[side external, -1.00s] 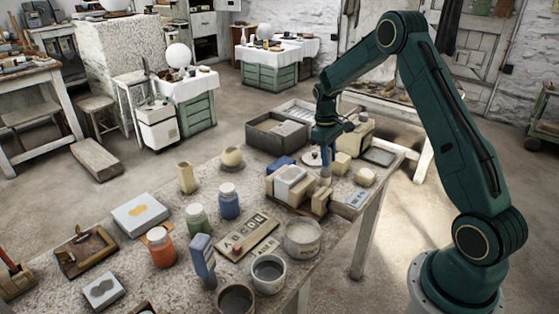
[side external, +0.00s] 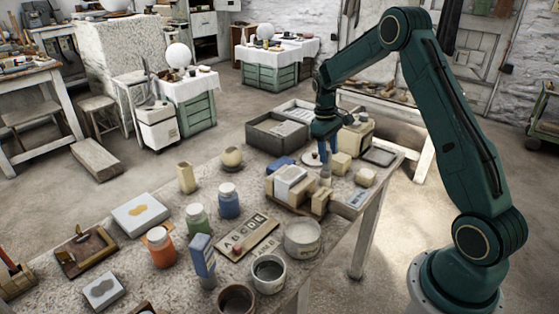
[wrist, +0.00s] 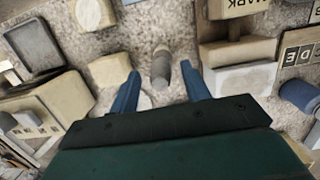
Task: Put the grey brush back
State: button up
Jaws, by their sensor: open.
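My gripper (side external: 326,150) is open above the far right part of the table, its blue fingers pointing down. In the wrist view, my gripper (wrist: 160,72) has its two blue fingers apart. A small grey, rounded, stubby thing (wrist: 160,65), which looks like the grey brush, shows between and beyond the fingertips, with clear gaps on both sides. It seems to be the greyish upright thing (side external: 325,173) just below the gripper in the side view. Whether it stands in a holder is too small to tell.
Beige and white blocks (side external: 290,180) crowd beside it on the left. More pale blocks (side external: 364,177) stand to the right. A dark open box (side external: 277,134) is behind. Jars, including a blue one (side external: 229,201), and a lettered board (side external: 243,238) lie nearer the front.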

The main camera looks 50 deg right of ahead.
notch_tip(320, 180, up, 10)
jog(key=w, duration=0.1)
jog(key=shift+w, duration=0.3)
jog(key=shift+a, duration=0.1)
dwell(0.5)
jog(key=s+a+r+t, duration=0.3)
jog(key=s+a+r, duration=0.6)
jog(key=a+r, duration=0.35)
jog(key=s+a+t, duration=0.2)
jog(key=s+a, duration=0.3)
jog(key=s, duration=0.4)
jog(key=s+a+f+t, duration=0.1)
jog(key=s+a+t, duration=0.1)
jog(key=s+a, duration=0.4)
jog(key=s, duration=0.2)
jog(key=shift+s+a+f, duration=0.15)
jog(key=shift+s+f, duration=0.1)
jog(key=shift+s, duration=0.15)
